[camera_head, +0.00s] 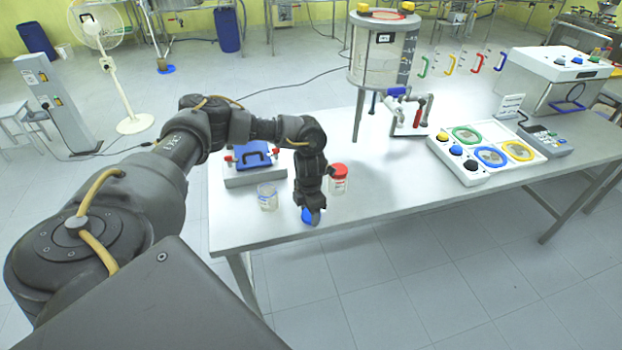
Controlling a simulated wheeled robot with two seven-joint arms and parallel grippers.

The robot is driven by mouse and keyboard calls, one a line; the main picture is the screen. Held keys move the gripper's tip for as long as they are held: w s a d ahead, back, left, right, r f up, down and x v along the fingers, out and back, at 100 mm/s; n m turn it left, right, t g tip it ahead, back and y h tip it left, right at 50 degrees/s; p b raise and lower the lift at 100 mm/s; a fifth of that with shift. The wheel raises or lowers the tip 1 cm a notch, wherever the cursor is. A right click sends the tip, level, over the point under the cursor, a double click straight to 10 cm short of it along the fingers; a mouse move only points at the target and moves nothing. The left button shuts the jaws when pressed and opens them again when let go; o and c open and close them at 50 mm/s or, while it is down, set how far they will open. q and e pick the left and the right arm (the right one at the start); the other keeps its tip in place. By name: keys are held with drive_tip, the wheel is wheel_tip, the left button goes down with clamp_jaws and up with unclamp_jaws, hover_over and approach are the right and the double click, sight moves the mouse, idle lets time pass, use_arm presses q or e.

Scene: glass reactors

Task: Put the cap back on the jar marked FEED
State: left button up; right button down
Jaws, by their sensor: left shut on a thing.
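My left gripper (311,205) points down near the table's front edge, shut on a blue cap (308,216). The cap shows just below the fingertips, and the fingers hide part of it. A clear jar without a cap (267,199) stands upright on the table, left of the gripper and apart from it. A second clear jar with a red cap (339,172) stands just right of the gripper. Both have labels, but the writing is too small to read, so I cannot tell which is marked FEED. My right gripper is not in view.
On the table (400,190), a grey block with a blue handled piece (252,155) stands behind the open jar. A large glass vessel (384,48) stands at the back. A white panel with coloured rings (487,152) sits right. The table's front middle is clear.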

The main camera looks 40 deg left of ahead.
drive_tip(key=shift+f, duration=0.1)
